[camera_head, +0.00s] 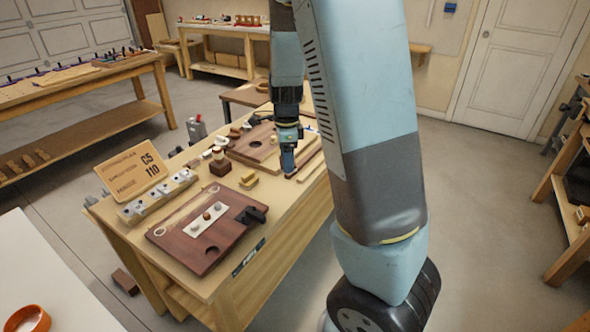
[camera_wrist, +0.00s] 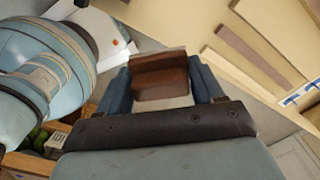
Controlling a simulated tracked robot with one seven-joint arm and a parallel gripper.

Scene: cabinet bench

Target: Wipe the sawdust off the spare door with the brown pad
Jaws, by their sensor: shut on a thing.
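My gripper (camera_head: 288,168) is over the bench beside the farther brown board in the head view. In the wrist view its two blue fingers are closed on the sides of the brown pad (camera_wrist: 161,82), a small reddish-brown block. The pad is hard to make out in the head view. Two door-like brown boards lie flat on the bench: a dark near one (camera_head: 185,250) and a farther one (camera_head: 243,151), partly hidden by my arm. I cannot tell which is the spare door. No sawdust can be made out clearly on either.
The near board carries a white plate with knobs (camera_head: 208,217) and a black piece (camera_head: 251,214). A sign (camera_head: 132,175), a hardware strip (camera_head: 158,196), a brown block (camera_head: 220,167) and a yellow piece (camera_head: 248,181) stand around. Wooden strips lie right of my gripper.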

